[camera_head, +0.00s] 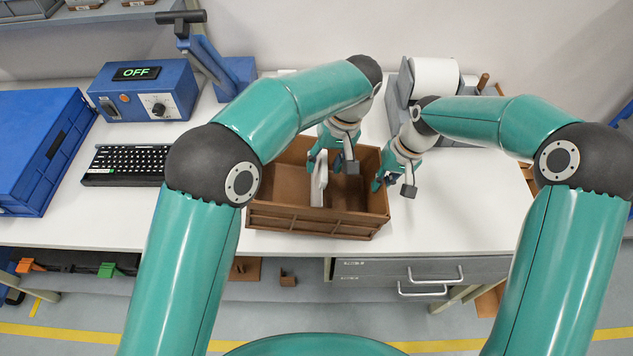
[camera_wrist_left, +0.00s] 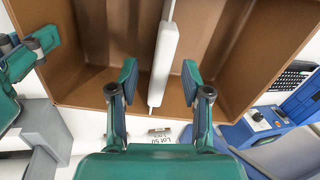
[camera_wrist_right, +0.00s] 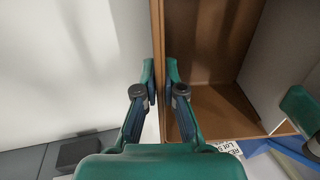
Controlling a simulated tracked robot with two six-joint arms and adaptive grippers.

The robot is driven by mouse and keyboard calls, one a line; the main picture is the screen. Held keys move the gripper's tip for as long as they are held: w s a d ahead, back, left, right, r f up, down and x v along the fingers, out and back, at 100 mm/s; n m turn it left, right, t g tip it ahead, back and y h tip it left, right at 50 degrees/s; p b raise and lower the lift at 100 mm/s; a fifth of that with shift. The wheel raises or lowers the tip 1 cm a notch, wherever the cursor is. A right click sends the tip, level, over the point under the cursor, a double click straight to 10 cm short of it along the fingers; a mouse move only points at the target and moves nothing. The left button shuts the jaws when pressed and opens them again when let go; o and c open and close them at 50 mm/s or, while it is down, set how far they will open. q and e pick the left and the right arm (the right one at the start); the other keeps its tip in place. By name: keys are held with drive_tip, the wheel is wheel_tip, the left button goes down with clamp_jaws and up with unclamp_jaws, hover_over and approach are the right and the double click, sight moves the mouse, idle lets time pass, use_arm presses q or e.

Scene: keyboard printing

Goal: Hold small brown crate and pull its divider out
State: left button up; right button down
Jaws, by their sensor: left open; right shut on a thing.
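The small brown crate (camera_head: 316,222) stands on the white table, with its open top up. A white divider (camera_head: 319,183) stands upright across its inside; it also shows in the left wrist view (camera_wrist_left: 164,58). My left gripper (camera_head: 326,158) is over the crate's far side, open, with one finger on each side of the divider and gaps to it in the left wrist view (camera_wrist_left: 159,80). My right gripper (camera_head: 382,180) is shut on the crate's right wall. In the right wrist view (camera_wrist_right: 160,75) its fingers pinch the wall's rim, one inside and one outside.
A keyboard (camera_head: 125,164), a blue box reading OFF (camera_head: 145,92) and a blue crate (camera_head: 37,150) stand to the left. A grey device with a white roll (camera_head: 434,80) stands behind at right. The table right of the brown crate (camera_head: 470,205) is clear.

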use_arm(q)
drive_tip(key=shift+x, duration=0.75)
clamp_jaws()
drive_tip(key=c, duration=0.8)
unclamp_jaws()
clamp_jaws()
drive_tip(key=shift+w+r, duration=0.1)
drive_tip(key=shift+r, duration=0.05)
